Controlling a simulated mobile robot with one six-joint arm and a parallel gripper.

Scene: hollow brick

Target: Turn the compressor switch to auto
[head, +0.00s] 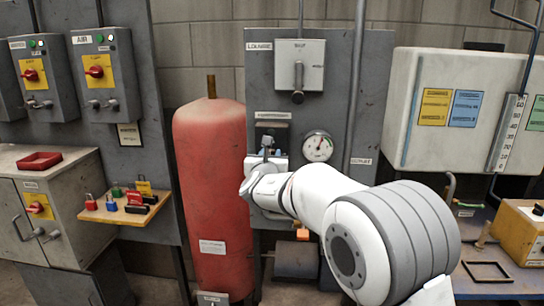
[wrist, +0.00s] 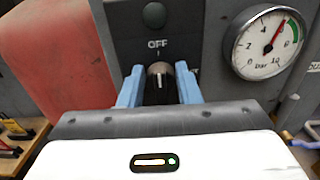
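The compressor switch is a black knob (wrist: 160,82) with a white pointer line, on a dark panel under the word OFF. The line points up toward OFF. Any AUTO label is hidden or cut off beside my right finger. My gripper (wrist: 160,88) has its two blue fingers on either side of the knob, with the knob between them. I cannot tell whether the fingers touch it.
A pressure gauge (head: 318,147) sits just right of the switch; it is large in the wrist view (wrist: 265,43). A red tank (head: 208,190) stands close on the left. A lever box (head: 299,65) is above. A small shelf with padlocks (head: 125,205) is further left.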

